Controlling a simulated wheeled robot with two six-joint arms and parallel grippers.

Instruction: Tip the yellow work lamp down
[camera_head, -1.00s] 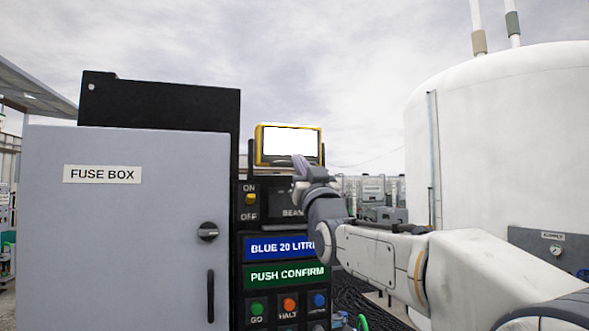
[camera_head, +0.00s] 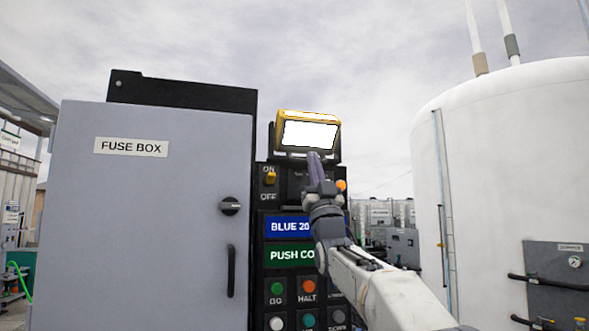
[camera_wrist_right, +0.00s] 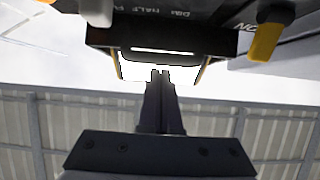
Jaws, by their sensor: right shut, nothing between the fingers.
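The yellow work lamp (camera_head: 309,131) stands on top of the black control panel, its white face lit. More of its yellow top shows, and its face looks tilted a little downward. My right gripper (camera_head: 315,156) is shut and empty, its fingertips pointing up in front of the lamp's lower edge. In the right wrist view the shut fingertips (camera_wrist_right: 160,73) overlap the bright lamp face (camera_wrist_right: 133,70); whether they touch it I cannot tell. My left gripper is out of view.
The grey fuse box (camera_head: 150,210) with a knob and handle stands left of the panel. The panel (camera_head: 269,215) has an on/off switch, blue and green signs and several buttons below the lamp. A large white tank (camera_head: 505,170) stands at right.

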